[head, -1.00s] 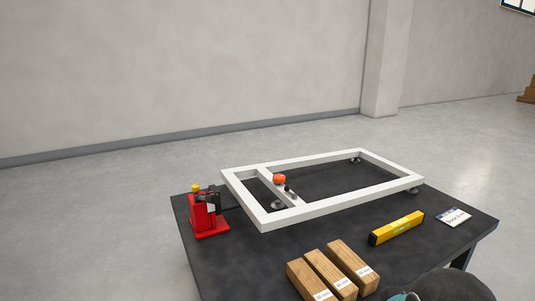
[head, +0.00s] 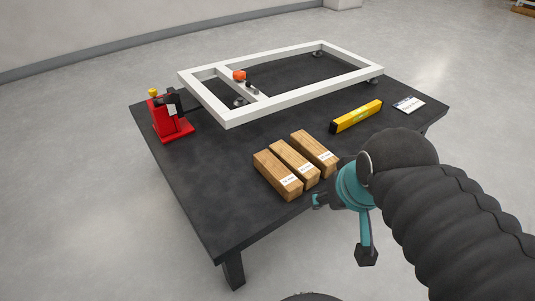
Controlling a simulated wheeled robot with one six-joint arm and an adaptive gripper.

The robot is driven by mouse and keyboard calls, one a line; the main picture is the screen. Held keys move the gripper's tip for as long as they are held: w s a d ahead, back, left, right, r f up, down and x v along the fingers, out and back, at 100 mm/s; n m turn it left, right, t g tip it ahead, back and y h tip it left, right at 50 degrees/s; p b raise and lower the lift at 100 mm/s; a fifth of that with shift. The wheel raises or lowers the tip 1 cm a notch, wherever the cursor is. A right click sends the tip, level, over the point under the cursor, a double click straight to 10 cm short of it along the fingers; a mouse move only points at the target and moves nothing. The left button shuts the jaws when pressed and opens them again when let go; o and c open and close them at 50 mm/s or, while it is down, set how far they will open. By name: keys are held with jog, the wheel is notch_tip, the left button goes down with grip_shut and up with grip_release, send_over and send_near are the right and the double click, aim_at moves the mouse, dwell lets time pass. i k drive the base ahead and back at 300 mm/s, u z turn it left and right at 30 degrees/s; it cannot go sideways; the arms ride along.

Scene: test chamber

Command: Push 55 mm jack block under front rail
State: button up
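Three wooden blocks with white end labels lie side by side near the table's front edge: a left block (head: 275,173), a middle block (head: 295,163) and a right block (head: 315,152). The labels are too small to read, so I cannot tell which is 55 mm. A white rectangular frame (head: 310,98) stands on small feet behind them, its front rail raised above the table with a gap beneath. My gripper (head: 341,228) is teal with dark tips, off the front edge to the right of the blocks. Its fingers are spread and empty.
A red jack (head: 168,120) stands at the table's left. A yellow spirit level (head: 356,116) and a white card (head: 408,104) lie at the right. An orange-topped item (head: 240,75) sits on the frame's crossbar. The black table (head: 210,185) is clear at front left.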

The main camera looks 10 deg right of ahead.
aim_at(286, 184)
jog(key=z, duration=1.1)
jog(key=k, duration=0.4)
jog(key=u, duration=0.9)
